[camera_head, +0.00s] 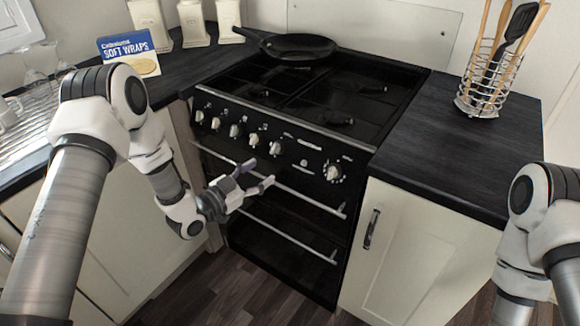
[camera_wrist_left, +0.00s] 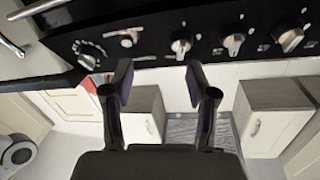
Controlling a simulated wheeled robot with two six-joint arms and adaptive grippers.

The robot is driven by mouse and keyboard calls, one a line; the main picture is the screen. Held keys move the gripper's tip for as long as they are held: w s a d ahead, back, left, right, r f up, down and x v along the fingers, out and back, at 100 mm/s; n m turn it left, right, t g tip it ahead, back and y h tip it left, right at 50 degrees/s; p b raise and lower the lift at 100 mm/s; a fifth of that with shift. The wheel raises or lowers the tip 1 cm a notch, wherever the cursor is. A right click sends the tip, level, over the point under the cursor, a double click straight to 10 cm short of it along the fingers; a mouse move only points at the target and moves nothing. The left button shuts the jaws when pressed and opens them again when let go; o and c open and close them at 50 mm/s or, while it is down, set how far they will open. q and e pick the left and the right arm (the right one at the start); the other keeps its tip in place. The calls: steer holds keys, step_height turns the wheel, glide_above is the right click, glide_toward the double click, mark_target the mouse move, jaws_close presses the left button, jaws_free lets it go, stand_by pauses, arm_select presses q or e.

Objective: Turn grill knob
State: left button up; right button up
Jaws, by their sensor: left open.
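The black cooker's front panel (camera_head: 300,158) carries a row of several silver knobs. Most sit at the left and middle, including the rightmost of that group (camera_head: 276,148); a separate knob (camera_head: 333,172) with a marked dial sits at the right end. I cannot read which is the grill knob. My left gripper (camera_head: 261,174) is open and empty in front of the cooker, below the panel, touching no knob. In the left wrist view its fingers (camera_wrist_left: 158,82) stand apart, with a knob (camera_wrist_left: 181,43) beyond them and the dialled knob (camera_wrist_left: 90,55) to the left. My right gripper is out of view.
Oven door handles (camera_head: 300,196) run below the panel, close to my left gripper. A black pan (camera_head: 298,46) sits on the hob's back left. A wire utensil holder (camera_head: 488,88) stands on the right worktop (camera_head: 445,140). A wraps box (camera_head: 130,55) is at the left.

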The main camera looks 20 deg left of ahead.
mark_target(272, 150)
arm_select(q)
steer(key=shift+t, duration=0.3)
steer(key=w, duration=0.2)
steer(key=w+r, duration=0.1)
steer(key=w, duration=0.2)
steer(key=w+d, duration=0.1)
steer(key=w, duration=0.1)
steer(key=shift+w+r+p, duration=0.15)
steer(key=shift+r+p, duration=0.15)
steer(key=shift+w+f, duration=0.1)
steer(key=shift+w, duration=0.3)
jaws_close()
